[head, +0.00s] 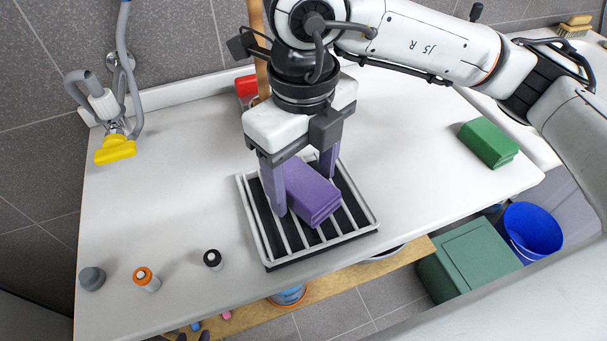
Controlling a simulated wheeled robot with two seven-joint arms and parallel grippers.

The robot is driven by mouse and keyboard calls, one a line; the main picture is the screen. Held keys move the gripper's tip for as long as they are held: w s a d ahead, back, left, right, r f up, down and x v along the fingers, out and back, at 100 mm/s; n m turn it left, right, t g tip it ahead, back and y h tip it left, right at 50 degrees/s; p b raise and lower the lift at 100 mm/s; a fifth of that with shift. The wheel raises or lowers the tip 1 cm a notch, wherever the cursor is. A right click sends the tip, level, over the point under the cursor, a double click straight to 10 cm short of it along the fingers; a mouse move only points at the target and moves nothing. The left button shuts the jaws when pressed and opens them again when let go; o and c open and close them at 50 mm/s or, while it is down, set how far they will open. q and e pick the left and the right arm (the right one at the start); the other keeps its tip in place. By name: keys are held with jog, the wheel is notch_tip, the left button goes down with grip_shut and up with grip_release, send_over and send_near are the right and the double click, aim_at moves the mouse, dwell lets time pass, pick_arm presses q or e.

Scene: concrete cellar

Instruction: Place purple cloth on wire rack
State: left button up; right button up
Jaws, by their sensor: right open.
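The purple cloth (312,196), a folded block, lies on the wire rack (268,255), which has white bars over a dark tray. The cloth rests across the bars near the rack's middle, and its back end is hidden by my gripper. My right gripper (304,194) points down over the rack, with its purple fingers open on either side of the cloth. Whether either finger touches the cloth cannot be told. My left gripper is not in view.
A green folded cloth (487,143) lies at the right of the white counter (170,200). Small bottles, such as an orange-capped one (146,279), stand front left. A red object (246,87) is behind my gripper.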

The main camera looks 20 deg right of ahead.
aim_at(303, 181)
notch_tip(303, 181, up, 12)
dwell(0.4)
dwell(0.4)
